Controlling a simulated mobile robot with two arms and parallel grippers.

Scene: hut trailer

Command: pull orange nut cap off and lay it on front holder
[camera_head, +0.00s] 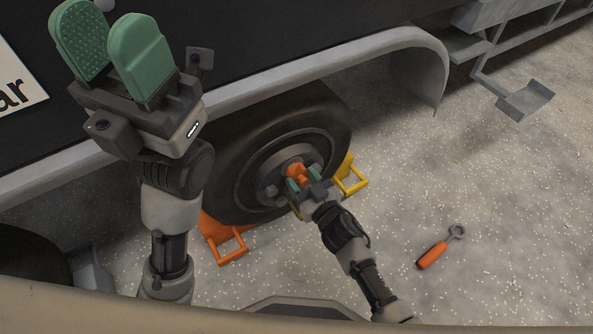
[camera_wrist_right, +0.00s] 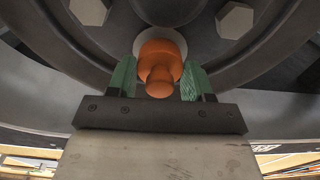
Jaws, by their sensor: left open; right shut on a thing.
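The orange nut cap (camera_head: 296,170) is at the wheel hub, in front of a pale round nut face in the right wrist view (camera_wrist_right: 160,62). My right gripper (camera_head: 303,180) is shut on the cap, with a green finger on each side of it. I cannot tell whether the cap is still seated on its nut or slightly off it. My left gripper (camera_head: 109,45) is open and empty, raised at the upper left, away from the wheel. I cannot tell which thing is the front holder.
The tyre (camera_head: 338,112) stands under a grey fender (camera_head: 330,62). An orange chock (camera_head: 225,245) and a yellow chock (camera_head: 351,180) are beside the tyre. An orange-handled tool (camera_head: 434,254) lies on the speckled ground. A grey step (camera_head: 524,99) hangs at the upper right. Ground at right is mostly clear.

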